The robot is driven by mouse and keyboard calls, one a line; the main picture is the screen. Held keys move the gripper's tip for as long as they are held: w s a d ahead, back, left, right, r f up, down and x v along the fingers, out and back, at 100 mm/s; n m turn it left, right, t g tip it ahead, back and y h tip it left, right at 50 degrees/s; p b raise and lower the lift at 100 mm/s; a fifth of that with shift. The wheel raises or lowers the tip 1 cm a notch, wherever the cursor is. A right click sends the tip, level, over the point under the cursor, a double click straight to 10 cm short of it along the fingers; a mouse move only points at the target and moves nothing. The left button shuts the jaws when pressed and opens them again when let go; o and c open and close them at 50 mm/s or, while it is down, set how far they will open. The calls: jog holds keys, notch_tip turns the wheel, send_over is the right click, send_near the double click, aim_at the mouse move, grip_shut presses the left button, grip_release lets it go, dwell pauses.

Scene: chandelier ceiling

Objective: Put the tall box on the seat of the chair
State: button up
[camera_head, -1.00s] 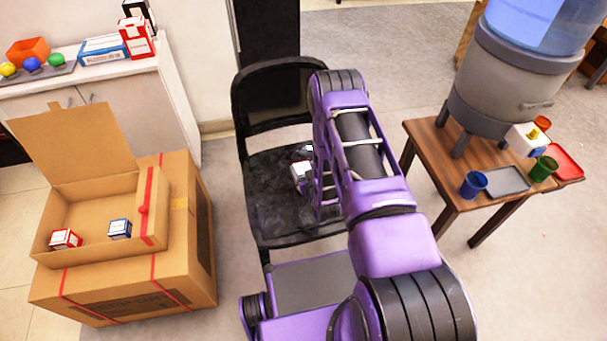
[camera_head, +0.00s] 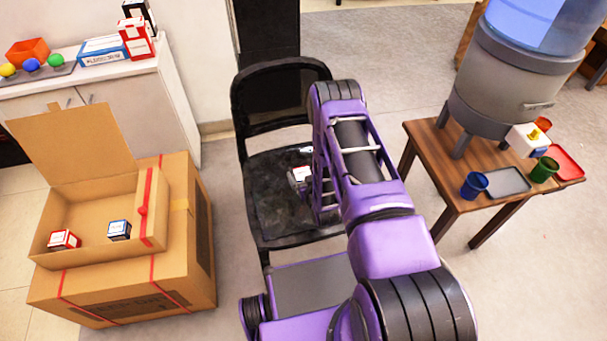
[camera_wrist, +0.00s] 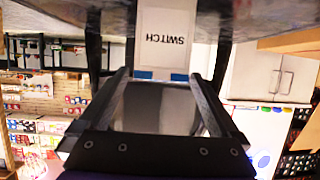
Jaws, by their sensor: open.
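A small white box with some red (camera_head: 299,177) shows at the seat of the black chair (camera_head: 265,195), partly hidden behind my arm. In the wrist view a white box face marked "SWITCH" (camera_wrist: 166,38) is upside down, close beyond my fingertips, against the dark seat (camera_wrist: 60,12). It looks like the same box; its full height is hidden. My gripper (camera_wrist: 160,78) is open, with its fingers spread on either side below the box face. In the head view my arm hides most of the gripper. I cannot tell whether the fingers touch the box.
A red-and-white upright box (camera_head: 136,37) stands on the white counter (camera_head: 120,73) at the back left. An open cardboard carton (camera_head: 180,225) with small boxes is left of the chair. A wooden side table (camera_head: 440,150) with a water dispenser (camera_head: 505,80) is at the right.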

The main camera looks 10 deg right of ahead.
jog(key=p+v, duration=0.2)
jog(key=v, duration=1)
